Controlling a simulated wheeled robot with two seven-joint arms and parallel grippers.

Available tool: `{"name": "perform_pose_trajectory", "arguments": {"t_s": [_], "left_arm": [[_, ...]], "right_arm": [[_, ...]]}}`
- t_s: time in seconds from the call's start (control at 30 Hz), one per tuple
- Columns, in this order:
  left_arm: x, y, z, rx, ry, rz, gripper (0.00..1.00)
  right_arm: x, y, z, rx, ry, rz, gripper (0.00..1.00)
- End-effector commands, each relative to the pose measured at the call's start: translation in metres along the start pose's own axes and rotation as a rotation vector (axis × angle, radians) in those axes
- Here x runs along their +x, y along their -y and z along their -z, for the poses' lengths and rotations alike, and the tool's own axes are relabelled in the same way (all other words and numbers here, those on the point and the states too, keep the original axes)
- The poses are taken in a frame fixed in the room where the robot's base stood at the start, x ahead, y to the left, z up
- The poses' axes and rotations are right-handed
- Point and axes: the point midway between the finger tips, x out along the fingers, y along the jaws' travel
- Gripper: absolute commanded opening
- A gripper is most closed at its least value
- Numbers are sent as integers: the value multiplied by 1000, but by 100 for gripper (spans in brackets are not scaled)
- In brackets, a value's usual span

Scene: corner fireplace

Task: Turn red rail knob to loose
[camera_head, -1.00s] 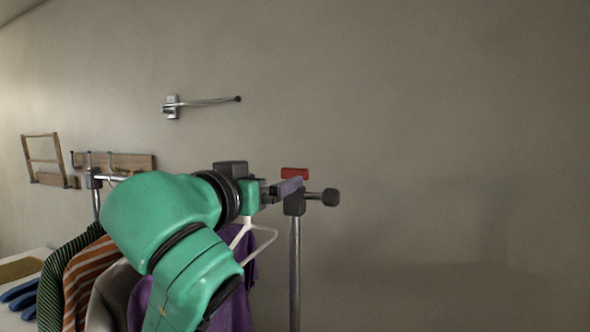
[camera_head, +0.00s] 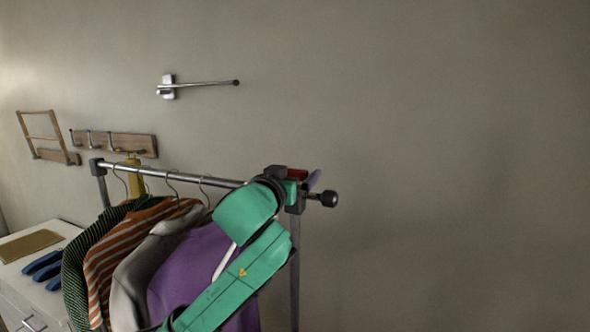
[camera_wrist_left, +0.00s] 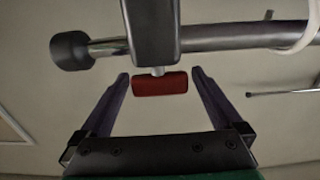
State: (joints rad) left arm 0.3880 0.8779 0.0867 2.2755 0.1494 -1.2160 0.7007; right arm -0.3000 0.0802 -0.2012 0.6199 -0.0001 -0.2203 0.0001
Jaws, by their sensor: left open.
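The red knob (camera_wrist_left: 160,84) is a flat red bar on a short pale stem under the rail's dark clamp block (camera_wrist_left: 151,30) in the left wrist view. In the head view the knob (camera_head: 297,174) shows at the right end of the clothes rail (camera_head: 140,169), partly behind my left gripper. My left gripper (camera_wrist_left: 158,88) is open, with one purple finger on each side of the knob. A gap shows between each finger and the knob. In the head view a purple fingertip (camera_head: 314,179) shows beside the knob. My right gripper is not in view.
Several garments, such as a purple one (camera_head: 190,262), hang on the rail left of my arm. A black end cap (camera_head: 329,198) tips the rail. A metal wall arm (camera_head: 205,84) and a wooden hook board (camera_head: 128,144) are on the wall. The right side is free.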

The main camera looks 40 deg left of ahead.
Motion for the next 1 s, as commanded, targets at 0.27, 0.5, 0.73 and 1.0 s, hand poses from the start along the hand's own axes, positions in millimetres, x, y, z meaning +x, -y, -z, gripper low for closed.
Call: {"name": "perform_pose_trajectory", "arguments": {"t_s": [0.27, 0.5, 0.73, 1.0], "left_arm": [[0, 0, 0, 0, 0, 0, 24], [0, 0, 0, 0, 1, 14, 22], [0, -1, 1, -1, -1, 92, 21], [0, -2, 0, -3, 0, 291, 22]], "right_arm": [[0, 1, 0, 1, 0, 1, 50], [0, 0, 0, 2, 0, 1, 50], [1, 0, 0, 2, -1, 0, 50], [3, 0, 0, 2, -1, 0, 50]]}}
